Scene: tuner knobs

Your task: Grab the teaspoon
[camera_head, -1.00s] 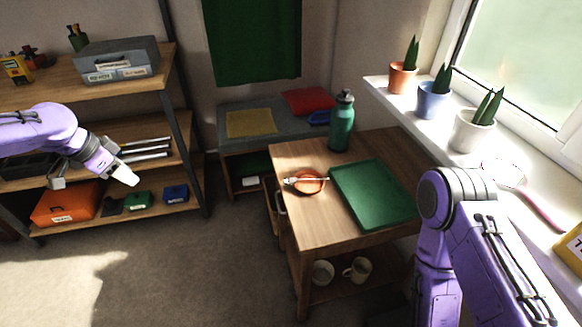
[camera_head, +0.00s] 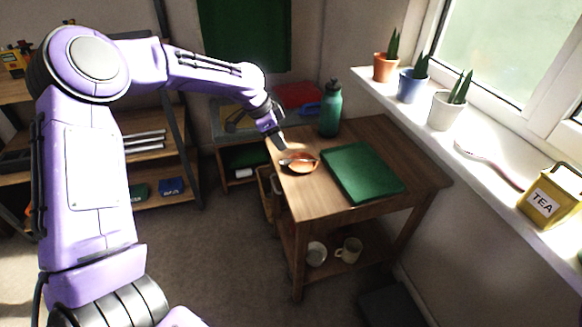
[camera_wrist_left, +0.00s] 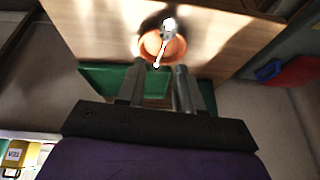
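The teaspoon (camera_head: 296,161) is small and pale and lies across an orange saucer (camera_head: 301,168) on the wooden table (camera_head: 300,203). In the left wrist view the teaspoon (camera_wrist_left: 164,42) rests with its bright round end toward the top and its thin end past the rim of the saucer (camera_wrist_left: 146,45). My left gripper (camera_head: 280,143) is just above and behind the saucer. In the left wrist view its two fingers (camera_wrist_left: 158,72) are apart with nothing between them, and the saucer lies beyond their tips. My right gripper is not in view.
A green mat or board (camera_head: 362,172) lies right of the saucer, and a green bottle (camera_head: 330,115) stands at the table's back. The front left of the tabletop is clear. Potted plants (camera_head: 446,112) and a yellow TEA tin (camera_head: 550,205) stand on the sill.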

